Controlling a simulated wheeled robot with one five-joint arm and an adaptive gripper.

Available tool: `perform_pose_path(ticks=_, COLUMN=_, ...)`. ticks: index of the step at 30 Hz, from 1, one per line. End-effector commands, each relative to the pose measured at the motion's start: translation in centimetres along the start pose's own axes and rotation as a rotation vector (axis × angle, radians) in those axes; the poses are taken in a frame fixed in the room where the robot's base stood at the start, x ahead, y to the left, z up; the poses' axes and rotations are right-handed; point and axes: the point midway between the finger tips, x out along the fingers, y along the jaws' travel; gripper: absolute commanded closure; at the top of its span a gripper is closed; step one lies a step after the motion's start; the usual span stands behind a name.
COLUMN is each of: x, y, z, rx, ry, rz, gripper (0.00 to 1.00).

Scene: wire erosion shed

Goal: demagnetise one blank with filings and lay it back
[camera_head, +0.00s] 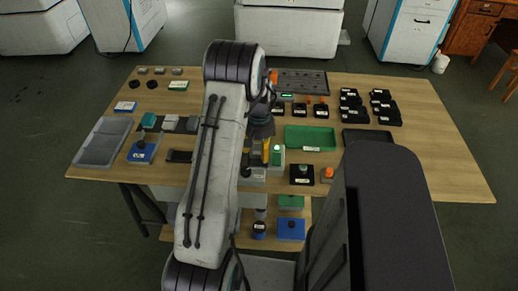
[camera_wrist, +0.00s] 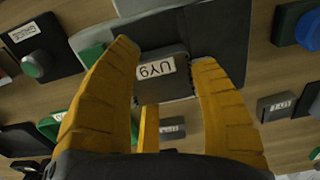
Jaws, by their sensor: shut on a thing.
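In the head view my gripper (camera_head: 266,154) is low over the table, beside a pale device with a lit green top (camera_head: 277,156). My arm hides much of this area and the held blank there. Other labelled grey blocks show in the wrist view, one beyond the fingers (camera_wrist: 172,130) and one at the right (camera_wrist: 277,106).
The wooden table (camera_head: 420,165) is crowded. A green tray (camera_head: 310,138) lies right of my gripper, with several black labelled boxes (camera_head: 355,108) behind it. A grey tray (camera_head: 103,142) and a blue-based device (camera_head: 142,152) stand at the left. The table's right end is bare.

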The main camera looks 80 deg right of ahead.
Motion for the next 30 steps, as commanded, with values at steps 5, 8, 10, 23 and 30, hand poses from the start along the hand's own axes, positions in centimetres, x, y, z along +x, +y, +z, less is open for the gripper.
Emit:
perform_pose_path(ticks=5, x=0.1, y=0.0, z=-0.1, rx=0.0, ry=0.002, rz=0.0, gripper=0.8)
perform_pose_path(ticks=8, x=0.1, y=0.0, z=-0.1, rx=0.0, ry=0.002, rz=0.0, gripper=0.8)
perform_pose_path(ticks=10, x=0.1, y=0.0, z=-0.1, rx=0.0, ry=0.002, rz=0.0, gripper=0.8)
perform_pose_path(ticks=23, x=0.1, y=-0.6, z=-0.1, rx=-0.001, ry=0.002, rz=0.0, gripper=0.8)
perform_pose_path(ticks=30, x=0.1, y=-1.6, z=-0.1, rx=-0.001, ry=0.002, rz=0.0, gripper=0.8)
